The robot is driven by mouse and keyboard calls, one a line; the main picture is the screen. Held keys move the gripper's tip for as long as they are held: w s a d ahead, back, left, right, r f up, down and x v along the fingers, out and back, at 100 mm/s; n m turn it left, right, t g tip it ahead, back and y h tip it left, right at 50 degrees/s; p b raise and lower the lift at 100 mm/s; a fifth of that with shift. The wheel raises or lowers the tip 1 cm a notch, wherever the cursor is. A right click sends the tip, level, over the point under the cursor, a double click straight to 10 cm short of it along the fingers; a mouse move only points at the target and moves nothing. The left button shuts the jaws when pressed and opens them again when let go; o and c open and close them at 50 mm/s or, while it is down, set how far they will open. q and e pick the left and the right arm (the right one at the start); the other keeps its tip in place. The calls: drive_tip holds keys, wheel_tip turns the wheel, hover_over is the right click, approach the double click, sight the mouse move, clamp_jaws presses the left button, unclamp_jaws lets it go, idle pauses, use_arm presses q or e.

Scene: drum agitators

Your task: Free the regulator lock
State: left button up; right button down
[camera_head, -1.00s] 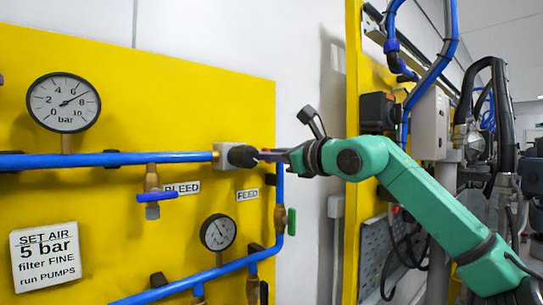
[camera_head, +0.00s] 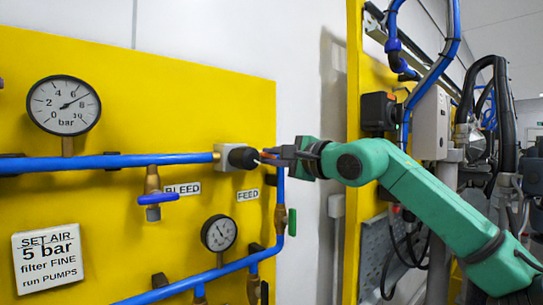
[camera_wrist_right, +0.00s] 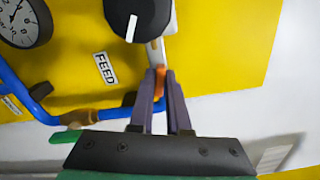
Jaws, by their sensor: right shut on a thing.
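The regulator has a black round knob (camera_head: 243,158) on a grey body (camera_head: 226,157), on the blue pipe at the yellow panel's right edge. In the right wrist view the knob (camera_wrist_right: 138,14) carries a white mark. My right gripper (camera_head: 268,156) points left at the knob's right side. In the wrist view its two purple-grey fingers (camera_wrist_right: 160,75) are closed around a small orange tab (camera_wrist_right: 160,84), below a pale strip beside the knob. The tab looks like the regulator lock. The fingers hide part of it. My left gripper is out of view.
A large gauge (camera_head: 64,105) and a small gauge (camera_head: 219,233) are on the yellow panel (camera_head: 140,100). A blue-handled bleed valve (camera_head: 157,198) hangs below the pipe. A green-handled valve (camera_head: 291,222) sits below my right gripper. A sign (camera_head: 47,256) reads "SET AIR 5 bar".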

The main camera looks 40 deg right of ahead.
drive_tip(key=shift+f+n, duration=0.1)
drive_tip(key=shift+n, duration=1.4)
drive_tip(key=c, duration=0.9)
unclamp_jaws()
drive_tip(key=shift+a, duration=0.1)
drive_tip(key=s+b, duration=0.8)
drive_tip(key=s, duration=0.6)
drive_tip(key=shift+s+a, duration=0.15)
drive_tip(key=shift+s, duration=0.2)
